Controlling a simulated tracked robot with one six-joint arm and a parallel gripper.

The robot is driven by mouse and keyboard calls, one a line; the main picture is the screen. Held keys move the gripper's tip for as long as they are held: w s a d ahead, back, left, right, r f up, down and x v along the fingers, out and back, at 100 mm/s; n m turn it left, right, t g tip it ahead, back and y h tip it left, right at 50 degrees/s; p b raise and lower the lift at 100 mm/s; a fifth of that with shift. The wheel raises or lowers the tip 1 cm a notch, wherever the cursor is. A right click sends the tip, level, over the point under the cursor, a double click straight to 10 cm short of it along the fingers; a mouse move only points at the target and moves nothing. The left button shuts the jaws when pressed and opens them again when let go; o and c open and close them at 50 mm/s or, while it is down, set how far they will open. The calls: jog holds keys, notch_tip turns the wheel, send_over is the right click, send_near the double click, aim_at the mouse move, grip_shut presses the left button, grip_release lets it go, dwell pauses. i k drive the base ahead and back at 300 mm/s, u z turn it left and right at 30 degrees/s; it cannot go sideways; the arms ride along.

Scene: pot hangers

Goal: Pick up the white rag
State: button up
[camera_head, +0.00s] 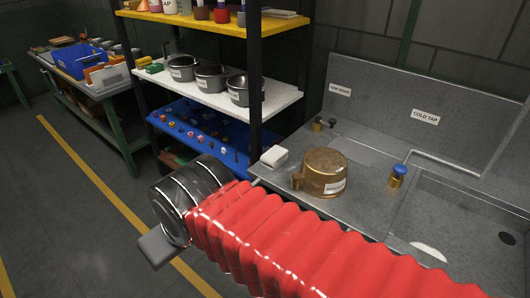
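A small folded white cloth, which looks like the white rag (274,157), lies on the left edge of the metal counter, beside the brass pot. My arm, in a red ribbed sleeve, reaches across the front of the counter to the left. My gripper (153,247) is at its far end, left of and nearer than the rag and apart from it in the picture. Only a grey finger part shows below the dark wrist; whether it is open or shut is hidden.
A labelled brass pot (325,172) stands right of the rag. A blue-topped tap (397,177) and a sink (465,230) are farther right. A black-posted shelf with grey pots (211,79) stands behind. A workbench (115,75) is at the left; the floor between is clear.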

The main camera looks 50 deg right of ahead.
aim_at(272, 160)
jog(key=z, duration=0.35)
jog(key=i, duration=1.05)
jog(key=z, duration=0.35)
